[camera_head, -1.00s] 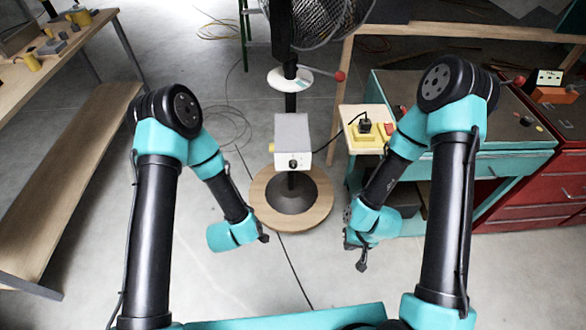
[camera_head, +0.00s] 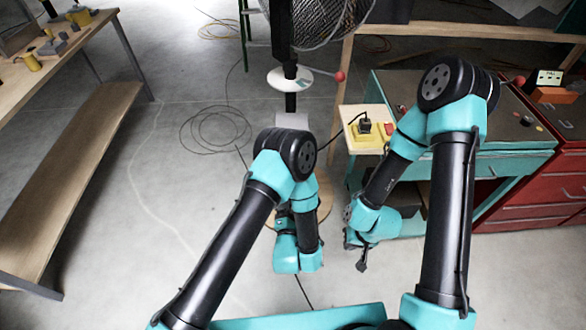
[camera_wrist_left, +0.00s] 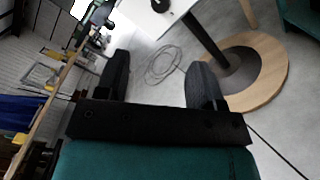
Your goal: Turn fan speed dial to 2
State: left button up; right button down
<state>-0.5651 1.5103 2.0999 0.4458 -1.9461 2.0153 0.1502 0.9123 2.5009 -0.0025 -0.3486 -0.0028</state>
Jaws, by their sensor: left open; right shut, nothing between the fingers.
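The pedestal fan's caged head (camera_head: 325,20) stands at the top of the head view. Its pale control box (camera_head: 292,120) is mostly hidden behind my left arm. In the left wrist view the white box (camera_wrist_left: 140,20) is at the top edge, with a round black dial (camera_wrist_left: 160,4) on its face, partly cut off. The dial's setting cannot be read. My left gripper (camera_wrist_left: 158,72) is open and empty, apart from the box. In the head view its fingers are hidden by its own arm. My right gripper (camera_head: 361,266) is shut and empty, low, right of the fan base.
The fan's round wooden base (camera_wrist_left: 272,78) rests on the floor. A yellow device with a black plug (camera_head: 365,130) sits on a small wooden shelf. A teal workbench (camera_head: 500,160) and red cabinet (camera_head: 560,180) stand right. A wooden bench (camera_head: 75,180) is left. Cable coils lie on the floor.

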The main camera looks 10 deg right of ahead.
pick_arm(q)
jog(key=w+d, duration=0.2)
jog(key=w, duration=1.5)
jog(key=shift+d, duration=0.35)
jog(key=shift+w, duration=0.1)
jog(key=c, duration=0.9)
